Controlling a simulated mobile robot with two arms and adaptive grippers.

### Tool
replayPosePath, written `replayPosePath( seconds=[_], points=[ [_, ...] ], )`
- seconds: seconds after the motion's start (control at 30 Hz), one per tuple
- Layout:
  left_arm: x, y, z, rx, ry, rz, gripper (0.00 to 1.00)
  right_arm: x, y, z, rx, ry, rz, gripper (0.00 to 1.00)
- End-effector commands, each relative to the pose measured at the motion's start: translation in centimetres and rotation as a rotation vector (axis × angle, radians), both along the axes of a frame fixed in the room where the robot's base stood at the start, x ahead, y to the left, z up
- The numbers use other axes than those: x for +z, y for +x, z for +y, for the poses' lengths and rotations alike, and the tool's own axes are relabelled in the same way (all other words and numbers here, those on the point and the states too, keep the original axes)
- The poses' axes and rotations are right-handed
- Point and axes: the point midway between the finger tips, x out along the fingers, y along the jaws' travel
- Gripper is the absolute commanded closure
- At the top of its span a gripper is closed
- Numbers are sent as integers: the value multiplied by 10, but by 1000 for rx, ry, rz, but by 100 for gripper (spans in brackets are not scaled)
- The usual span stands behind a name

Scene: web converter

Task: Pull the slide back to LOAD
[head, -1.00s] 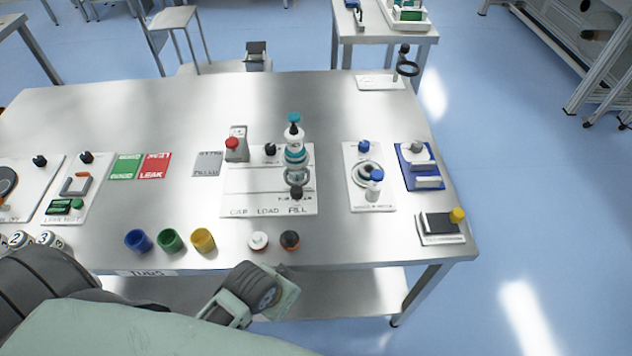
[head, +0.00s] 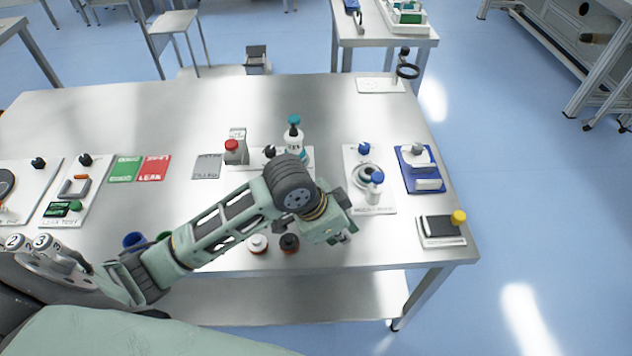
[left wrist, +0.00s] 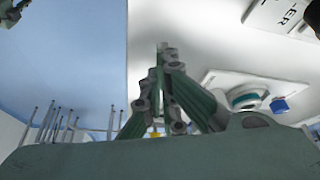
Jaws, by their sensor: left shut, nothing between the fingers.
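The filling station (head: 310,157) with the slide is mostly hidden behind my left arm in the head view. Its white and teal bottle-shaped top (head: 294,141) and a small black knob (head: 269,151) show above the arm. The slide, its handle and the CAP, LOAD and FILL marks are hidden. My left gripper (head: 343,237) is over the table's front part, right of the station, shut and empty. Its closed fingers also show in the left wrist view (left wrist: 162,52), with nothing between them. My right gripper is not in view.
A blue station (head: 420,166) and a yellow-knobbed pad (head: 440,230) lie farther right. A white cap (head: 257,244) and a dark cap (head: 289,243) sit near the front edge.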

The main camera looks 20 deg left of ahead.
Motion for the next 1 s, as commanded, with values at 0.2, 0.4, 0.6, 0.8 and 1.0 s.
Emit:
replayPosePath(
  seconds=[0.2, 0.4, 0.6, 0.8, 1.0],
  points=[
    [46, 61, 42, -73, 76, 14, 100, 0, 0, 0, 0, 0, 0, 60],
    [88, 95, 82, -54, 100, 39, 100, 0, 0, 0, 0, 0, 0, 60],
    [106, 105, 97, -37, 96, 50, 100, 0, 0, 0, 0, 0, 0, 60],
    [87, 109, 92, -37, 94, 53, 100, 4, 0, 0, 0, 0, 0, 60],
    [48, 118, 81, -37, 95, 54, 100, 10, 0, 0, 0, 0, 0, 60]
  ],
)
